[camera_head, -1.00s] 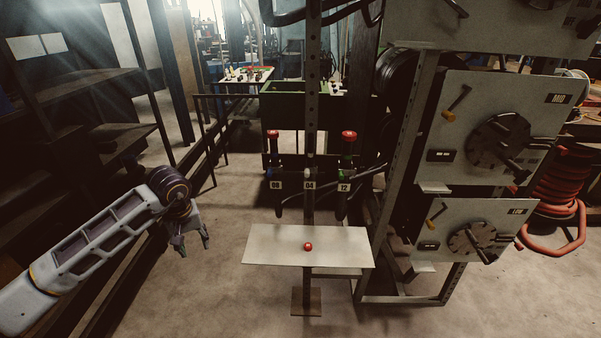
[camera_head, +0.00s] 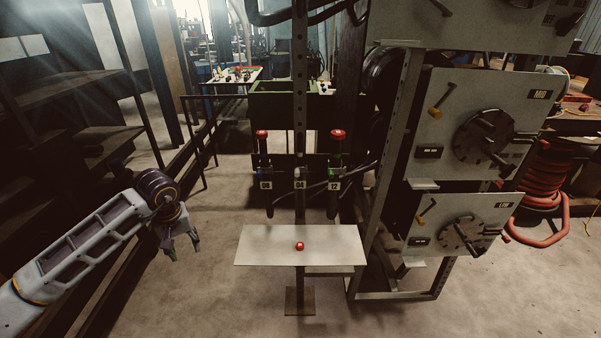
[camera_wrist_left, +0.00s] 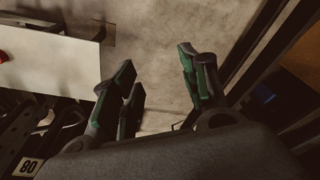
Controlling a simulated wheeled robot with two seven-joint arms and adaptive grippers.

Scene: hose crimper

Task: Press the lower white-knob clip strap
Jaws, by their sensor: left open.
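My left gripper (camera_head: 184,252) hangs open and empty over the floor, left of the post and the white shelf. In the left wrist view its fingers (camera_wrist_left: 158,70) are spread with nothing between them. Plates marked 08 (camera_head: 266,185), 04 (camera_head: 299,184) and 12 (camera_head: 335,186) sit side by side at the post. A small pale piece (camera_head: 300,173) shows above the 04 plate; I cannot tell whether it is the white knob. The clip strap cannot be made out. My right gripper is not in view.
Red knobs top the left (camera_head: 262,134) and right (camera_head: 338,134) units. A rack of grey panels (camera_head: 470,130) stands to the right. Dark shelving (camera_head: 60,90) is at left. Floor between gripper and shelf is clear.

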